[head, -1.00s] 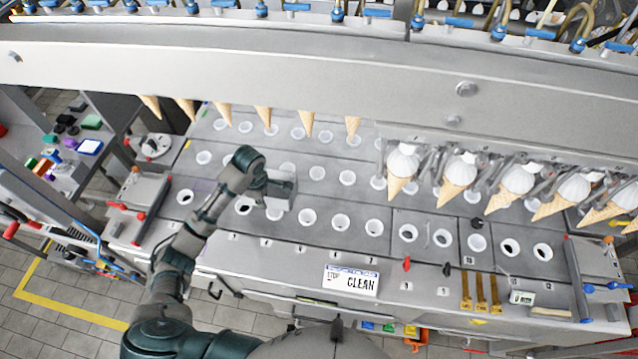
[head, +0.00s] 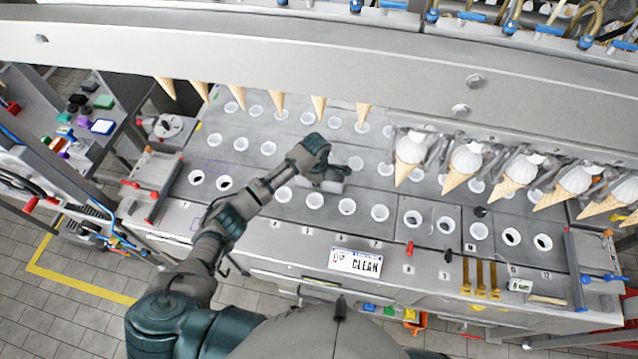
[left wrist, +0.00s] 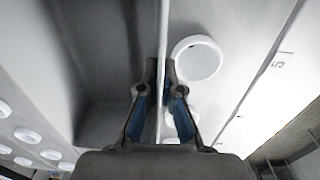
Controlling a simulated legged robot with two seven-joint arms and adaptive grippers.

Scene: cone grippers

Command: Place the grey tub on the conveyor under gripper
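My left arm reaches from the lower left over the grey conveyor deck (head: 240,180). The grey tub (head: 326,184) is at the end of this arm in the head view, partly covered by the wrist. In the left wrist view, my left gripper (left wrist: 159,75) has its fingertips together on the thin wall of the tub (left wrist: 95,55), whose dark inside shows at left. Whether the tub touches the deck cannot be told. Cone grippers (head: 470,160) in a row at right hold cones with white tops. My right gripper is not in view.
White-rimmed holes (head: 347,206) in rows cover the deck. Cone tips (head: 363,113) hang below the long grey beam (head: 250,65) behind the arm. A "CLEAN" sign (head: 355,262) is on the front edge, with brass pieces (head: 480,278) to the right.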

